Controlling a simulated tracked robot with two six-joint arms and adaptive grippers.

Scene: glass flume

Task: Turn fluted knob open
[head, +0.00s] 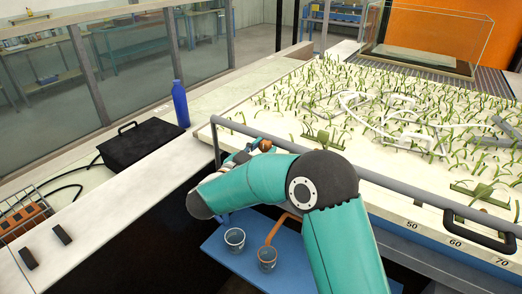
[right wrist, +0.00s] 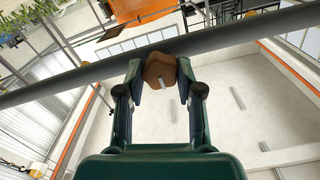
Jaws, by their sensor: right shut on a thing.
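The fluted knob (right wrist: 160,70) is an orange-brown lobed knob with a pale mark on its face, seen in the right wrist view just below a grey rail. It also shows as a small orange spot in the head view (head: 265,145), beyond my right arm. My right gripper (right wrist: 161,82) is shut on the knob, one finger on each side of it. In the head view my teal right arm hides most of this gripper. My left gripper is in neither view.
A grey rail (head: 400,193) runs along the near edge of the planted bed (head: 365,110). Two clear cups (head: 235,237) stand on a blue shelf (head: 222,255) below. A blue bottle (head: 180,104) and a black case (head: 140,143) are on the left ledge.

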